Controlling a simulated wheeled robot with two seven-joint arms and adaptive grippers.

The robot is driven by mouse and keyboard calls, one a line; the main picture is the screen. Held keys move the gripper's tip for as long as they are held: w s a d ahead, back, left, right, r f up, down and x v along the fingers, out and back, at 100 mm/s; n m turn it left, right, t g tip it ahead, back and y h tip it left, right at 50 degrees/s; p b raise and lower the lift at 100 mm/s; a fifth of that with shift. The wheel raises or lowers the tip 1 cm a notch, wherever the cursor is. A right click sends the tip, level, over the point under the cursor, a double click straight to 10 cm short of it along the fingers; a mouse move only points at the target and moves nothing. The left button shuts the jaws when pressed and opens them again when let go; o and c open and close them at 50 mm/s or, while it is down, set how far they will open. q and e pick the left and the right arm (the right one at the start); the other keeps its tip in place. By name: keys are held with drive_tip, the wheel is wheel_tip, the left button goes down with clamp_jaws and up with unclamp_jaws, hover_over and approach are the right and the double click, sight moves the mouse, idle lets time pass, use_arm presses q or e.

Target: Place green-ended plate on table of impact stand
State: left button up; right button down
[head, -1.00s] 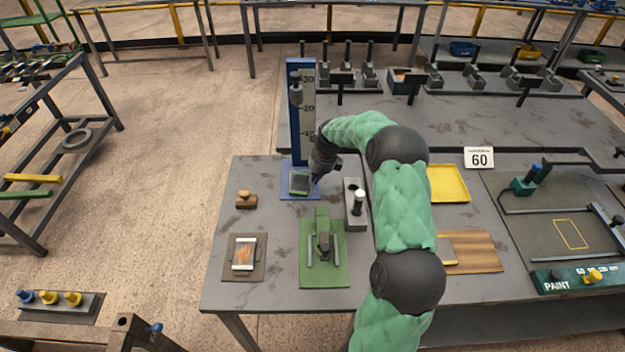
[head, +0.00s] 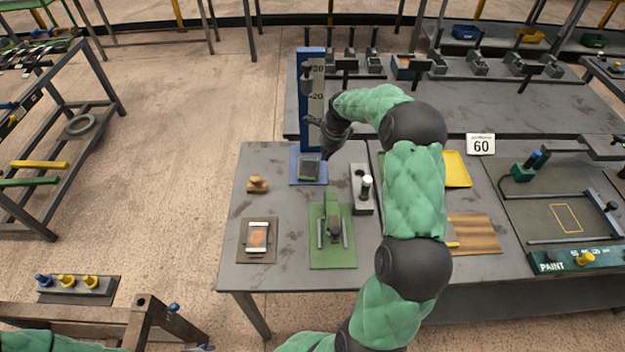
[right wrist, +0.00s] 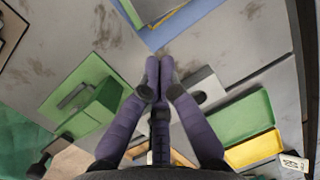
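The impact stand (head: 312,127) is a tall blue post with a height scale, on a blue base. A dark plate with green edging (head: 309,169) lies on that base; its near part shows at the top of the right wrist view (right wrist: 152,8), with green and yellow edges.
A grey block with a white-topped knob (head: 364,188) stands right of the stand's base. A green fixture (head: 333,246) stands in front, a small wooden block (head: 257,184) and a framed pad (head: 257,238) to the left. A yellow tray (head: 457,168) lies right, behind my arm.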

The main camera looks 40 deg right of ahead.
drive_tip(key=a+n, duration=0.2)
drive_tip(key=n, duration=0.5)
drive_tip(key=n+h+b, duration=0.1)
drive_tip(key=n+b, duration=0.3)
drive_tip(key=n, duration=2.3)
hover_over(311, 190)
drive_tip(key=s, duration=0.3)
drive_tip(key=s+a+n+b, duration=0.2)
drive_tip(key=a+n+b, duration=0.15)
drive_tip(key=n, duration=1.75)
drive_tip(key=shift+h, duration=0.4)
drive_tip(key=b+x, duration=0.3)
drive_tip(key=x, duration=0.8)
drive_tip(key=shift+s+b, duration=0.1)
drive_tip(key=shift+b, duration=0.25)
drive_tip(key=shift+w+d+r, duration=0.15)
drive_tip(key=shift+w+d, duration=0.2)
drive_tip(key=shift+w, duration=0.2)
drive_tip(key=shift+w+d+r, duration=0.15)
drive_tip(key=shift+w+d, duration=0.25)
drive_tip(key=shift+w, duration=0.1)
drive_tip(key=shift+w+d+r+b, duration=0.1)
drive_tip(key=shift+w+d+b, duration=0.3)
drive_tip(key=shift+w, duration=0.1)
